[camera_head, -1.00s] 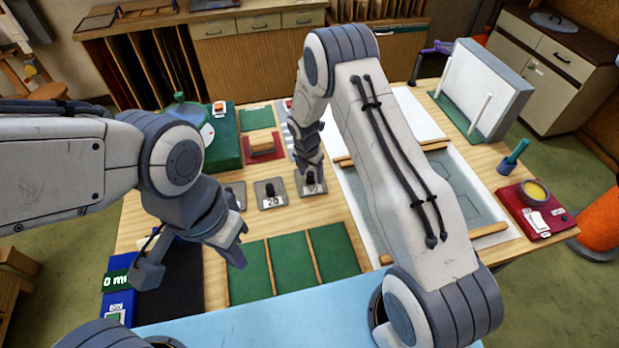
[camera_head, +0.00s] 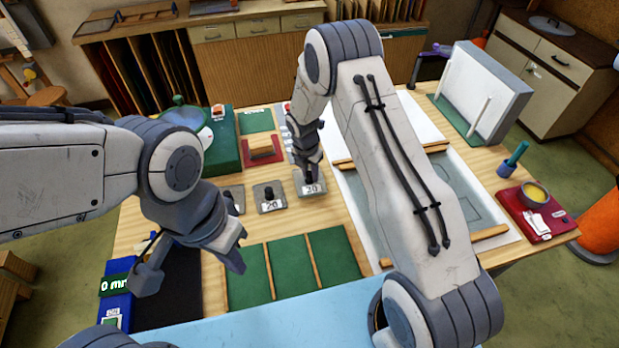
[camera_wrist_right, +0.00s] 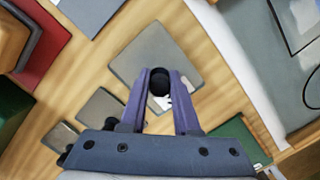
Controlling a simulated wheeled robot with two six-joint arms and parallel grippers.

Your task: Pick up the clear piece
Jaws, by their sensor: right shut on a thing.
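My right gripper (camera_head: 311,172) is over the rightmost of a row of grey square plates with black knobs. In the right wrist view its two fingers (camera_wrist_right: 160,88) are shut on the black knob (camera_wrist_right: 159,78) of a grey plate (camera_wrist_right: 140,52). That plate carries a label, "20" in the head view (camera_head: 314,189). I cannot tell whether it is clear of the table, nor which thing is the clear piece. A glassy grey sheet (camera_head: 425,190) lies at the right. My left gripper (camera_head: 195,266) is open and empty at the table's left.
Another knobbed plate (camera_head: 270,206) stands left of the held one, with one more partly hidden. Green strips with wooden dividers (camera_head: 291,263) lie in front. A red block stand (camera_head: 263,155) is behind. A white upright panel (camera_head: 480,85) and red tray (camera_head: 515,208) are at right.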

